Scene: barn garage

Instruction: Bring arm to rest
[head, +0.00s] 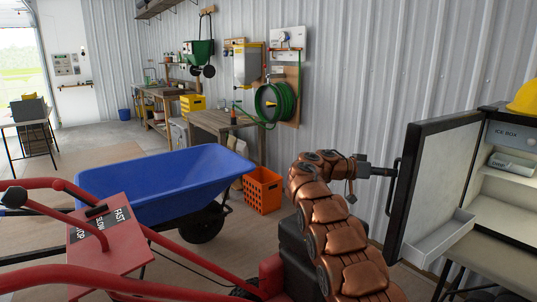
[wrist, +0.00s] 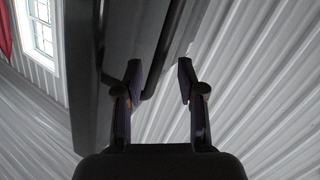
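My copper-coloured arm reaches up in the head view, and my gripper (head: 384,171) is at the dark handle (head: 393,187) on the outer side of the ice box door. The door (head: 437,155) stands wide open, its pale inner side and door shelf facing right. In the wrist view the two fingers of my gripper (wrist: 160,78) are spread apart. The dark handle bar (wrist: 163,55) shows between or just beyond them; I cannot tell whether they touch it. The ice box (head: 510,135) shows its lit interior with a pale item on a shelf.
A yellow hard hat (head: 524,98) sits on the ice box. A blue wheelbarrow (head: 165,183), an orange crate (head: 263,190) and a wooden table (head: 222,121) stand to the left. Corrugated wall (head: 365,80) rises close behind my gripper. Open floor lies further left.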

